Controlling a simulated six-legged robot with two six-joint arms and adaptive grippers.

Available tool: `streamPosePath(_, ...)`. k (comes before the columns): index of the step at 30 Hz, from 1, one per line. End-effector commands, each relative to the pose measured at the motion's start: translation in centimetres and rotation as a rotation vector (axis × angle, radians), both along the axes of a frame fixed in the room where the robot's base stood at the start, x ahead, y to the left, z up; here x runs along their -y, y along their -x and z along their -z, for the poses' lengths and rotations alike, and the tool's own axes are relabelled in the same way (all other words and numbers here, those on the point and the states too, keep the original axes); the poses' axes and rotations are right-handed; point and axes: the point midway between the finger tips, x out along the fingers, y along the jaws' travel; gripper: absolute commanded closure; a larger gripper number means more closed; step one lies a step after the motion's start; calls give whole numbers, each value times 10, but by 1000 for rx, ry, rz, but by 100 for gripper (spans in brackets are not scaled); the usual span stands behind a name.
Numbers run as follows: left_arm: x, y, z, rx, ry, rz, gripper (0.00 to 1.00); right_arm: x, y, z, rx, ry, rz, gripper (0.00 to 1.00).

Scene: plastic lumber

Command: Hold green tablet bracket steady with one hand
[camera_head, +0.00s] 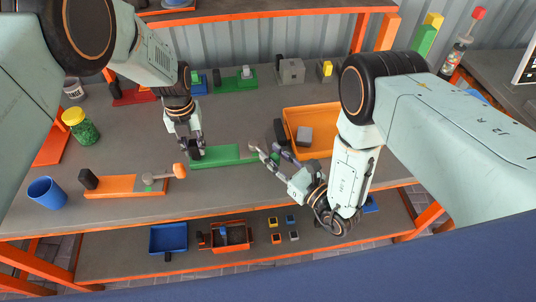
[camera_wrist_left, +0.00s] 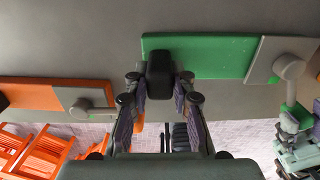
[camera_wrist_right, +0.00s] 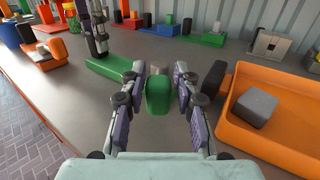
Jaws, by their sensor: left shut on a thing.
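The green tablet bracket (camera_head: 225,155) lies flat on the grey table, with a black block at its left end and a grey part at its right end. My left gripper (camera_head: 197,153) is shut on the black block (camera_wrist_left: 159,74). The bracket's green plate (camera_wrist_left: 210,57) and grey end with a round knob (camera_wrist_left: 288,67) show in the left wrist view. My right gripper (camera_wrist_right: 158,85) is open, its fingers on either side of a green rounded handle (camera_wrist_right: 158,97) at the bracket's right end. I see small gaps between fingers and handle.
An orange bin (camera_head: 312,127) with a grey block stands right of the bracket. An orange bracket (camera_head: 120,186) lies to the left, with a blue cup (camera_head: 46,192) and a green jar (camera_head: 82,127). Red, blue and green pieces line the back. A lower shelf holds trays.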

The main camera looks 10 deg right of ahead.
Motion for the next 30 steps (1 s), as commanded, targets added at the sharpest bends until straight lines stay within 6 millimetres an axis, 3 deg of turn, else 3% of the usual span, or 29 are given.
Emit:
streamPosePath(6,0,0,0,-1,0,1,100,0,0,0,0,0,-1,50)
streamPosePath(14,0,0,0,-1,0,0,100,-1,0,-1,0,0,-2,50)
streamPosePath(30,0,0,0,0,0,0,100,-1,0,-45,1,-1,-2,50)
